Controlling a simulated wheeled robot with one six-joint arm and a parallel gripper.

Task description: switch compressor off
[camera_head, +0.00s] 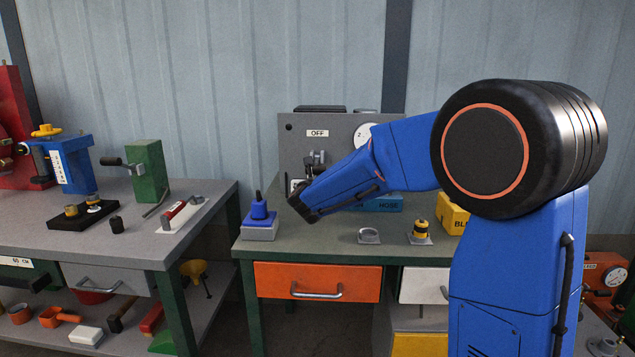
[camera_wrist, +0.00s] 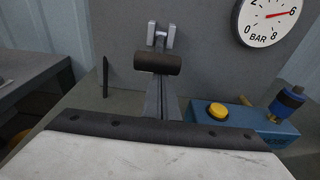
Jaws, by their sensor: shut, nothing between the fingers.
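The compressor's grey panel (camera_head: 345,133) stands at the back of the right bench, with an OFF label (camera_head: 317,133) high on it. A switch lever with a black crossbar handle (camera_wrist: 158,64) and a grey bracket (camera_wrist: 160,36) shows in the wrist view; the lever is small and partly behind my arm in the head view (camera_head: 316,159). My gripper (camera_wrist: 160,85) is shut and empty, its tips close below the handle. I cannot tell whether they touch it. The dial gauge (camera_wrist: 270,20) points near 6 bar; it is partly hidden in the head view (camera_head: 366,132).
A blue HOSE box (camera_head: 385,203) with a yellow button (camera_wrist: 217,111) lies right of my gripper. A blue block (camera_head: 259,213) with a black stem stands at the bench's left. A metal loop (camera_head: 369,236) and yellow-black knob (camera_head: 420,230) sit in front. The left bench is crowded.

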